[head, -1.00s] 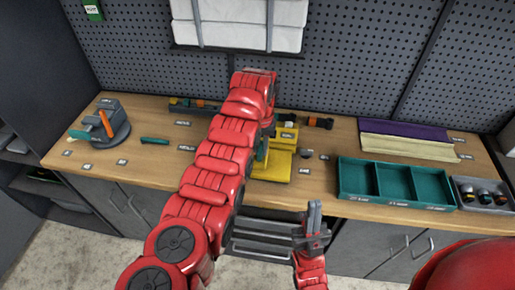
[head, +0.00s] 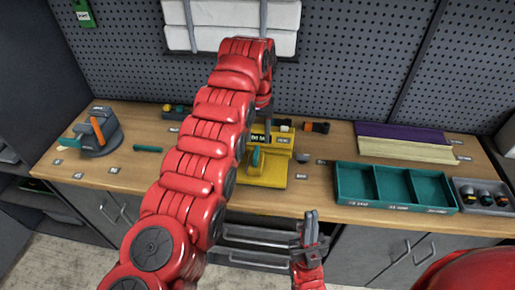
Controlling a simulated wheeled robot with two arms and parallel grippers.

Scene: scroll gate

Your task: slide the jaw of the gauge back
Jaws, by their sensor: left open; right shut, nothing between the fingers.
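The yellow gauge (head: 275,172) stands on the wooden bench in the middle of the head view, with a teal part (head: 255,158) at its front. My red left arm crosses in front of its left side and hides some of it. My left gripper (head: 264,118) points down from the end of that arm, above and just behind the gauge; it is open, though its fingertips are partly hidden. I cannot tell whether it touches the gauge. My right gripper (head: 310,226) is shut and empty, pointing up in front of the bench edge, lower right of the gauge.
A teal tray with compartments (head: 338,183) and a grey bin of small parts (head: 468,206) stand on the right. A grey device with an orange handle (head: 98,135) stands at the far left. Pegboard rises behind.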

